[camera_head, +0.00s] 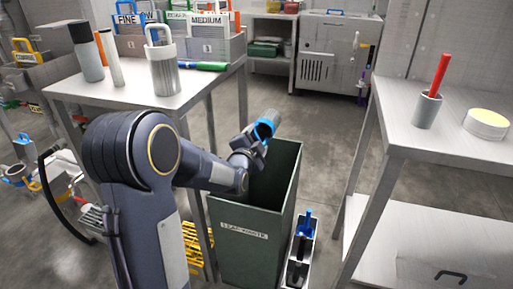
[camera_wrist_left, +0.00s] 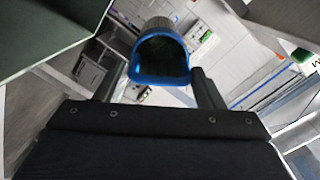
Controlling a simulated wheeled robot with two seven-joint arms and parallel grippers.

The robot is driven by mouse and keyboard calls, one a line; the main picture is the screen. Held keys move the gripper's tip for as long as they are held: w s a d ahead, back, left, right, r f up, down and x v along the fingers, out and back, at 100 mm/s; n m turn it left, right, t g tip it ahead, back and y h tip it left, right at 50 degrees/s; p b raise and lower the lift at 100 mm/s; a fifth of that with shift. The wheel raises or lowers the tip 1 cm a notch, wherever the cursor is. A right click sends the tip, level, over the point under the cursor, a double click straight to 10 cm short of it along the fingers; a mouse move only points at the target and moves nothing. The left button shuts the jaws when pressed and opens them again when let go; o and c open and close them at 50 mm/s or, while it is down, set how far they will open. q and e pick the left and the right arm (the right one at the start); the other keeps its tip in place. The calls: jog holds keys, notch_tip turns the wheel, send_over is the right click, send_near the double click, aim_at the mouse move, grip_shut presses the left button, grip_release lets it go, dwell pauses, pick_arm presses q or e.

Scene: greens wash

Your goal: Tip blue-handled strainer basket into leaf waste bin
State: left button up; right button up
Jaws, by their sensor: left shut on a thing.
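The strainer basket (camera_head: 271,117) is a small grey cylinder with a blue band, held tilted above the green leaf waste bin (camera_head: 241,229). In the left wrist view the basket (camera_wrist_left: 165,22) shows a dark opening edged in blue, between my finger tips. My left gripper (camera_head: 258,140) is shut on it, over the bin's open top near its back left rim. The bin is upright, labelled on its front, and its floor is hidden. Whether leaves are in the basket or bin cannot be told. My right gripper is not in view.
A left table (camera_head: 135,88) holds a grey cylinder (camera_head: 86,52), a white-handled canister (camera_head: 163,70) and labelled bins (camera_head: 210,48). A right table (camera_head: 455,140) holds a cup with a red stick (camera_head: 427,108) and a round yellow-topped tub (camera_head: 486,123). A narrow tool caddy (camera_head: 297,262) stands right of the bin.

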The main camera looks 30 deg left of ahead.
pick_arm(q)
notch_tip(320, 180, down, 3)
jog(key=t+y+b, duration=0.1)
jog(key=t+b, duration=0.2)
jog(key=b, duration=0.5)
jog(key=shift+t, duration=0.3)
dwell(0.4)
